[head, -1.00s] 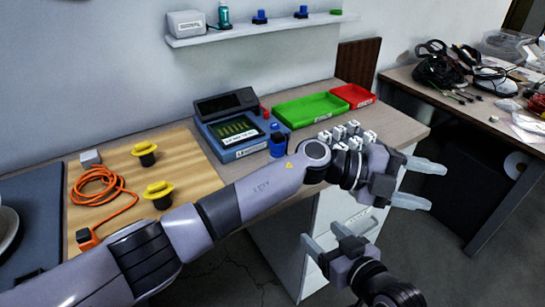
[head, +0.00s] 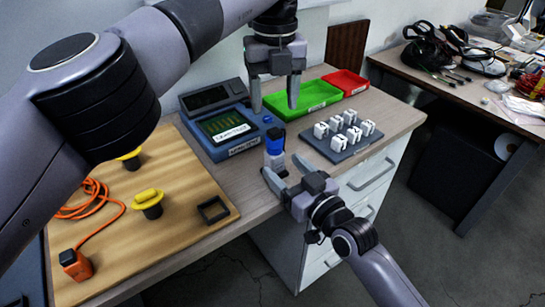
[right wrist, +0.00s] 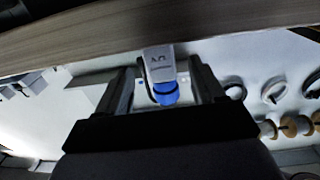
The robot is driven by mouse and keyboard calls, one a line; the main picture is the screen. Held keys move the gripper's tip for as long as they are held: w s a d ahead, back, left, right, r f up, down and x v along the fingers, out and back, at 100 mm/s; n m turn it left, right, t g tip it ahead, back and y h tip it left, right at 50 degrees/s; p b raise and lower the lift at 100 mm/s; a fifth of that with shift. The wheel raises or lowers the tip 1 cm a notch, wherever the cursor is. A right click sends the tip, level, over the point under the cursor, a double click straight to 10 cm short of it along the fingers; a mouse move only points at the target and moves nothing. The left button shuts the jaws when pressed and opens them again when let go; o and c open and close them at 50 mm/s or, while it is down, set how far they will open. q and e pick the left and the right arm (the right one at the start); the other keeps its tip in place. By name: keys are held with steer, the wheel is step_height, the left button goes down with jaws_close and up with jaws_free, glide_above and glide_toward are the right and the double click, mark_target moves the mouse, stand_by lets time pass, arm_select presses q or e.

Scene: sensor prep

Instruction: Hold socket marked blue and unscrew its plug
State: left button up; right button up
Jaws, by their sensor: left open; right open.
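The socket (head: 275,161) is a small pale block standing upright near the front edge of the table. Its blue plug (head: 275,139) is seated on top. My right gripper (head: 283,168) is open at table height, its fingers reaching in beside the socket. In the right wrist view, upside down, the pale socket (right wrist: 158,62) and blue plug (right wrist: 165,94) show between the two spread fingers, with no clear contact. My left gripper (head: 275,106) is open and empty, pointing down above and behind the plug, in front of the green tray.
A blue device with a screen (head: 213,143) stands left of the socket. A dark rack (head: 338,155) with several white blocks is on the right. Green (head: 319,98) and red (head: 358,89) trays lie behind. A wooden board (head: 190,232) with yellow-topped parts and an orange cable is at the left.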

mark_target(279, 163)
steer(key=shift+x, duration=2.85)
jaws_close()
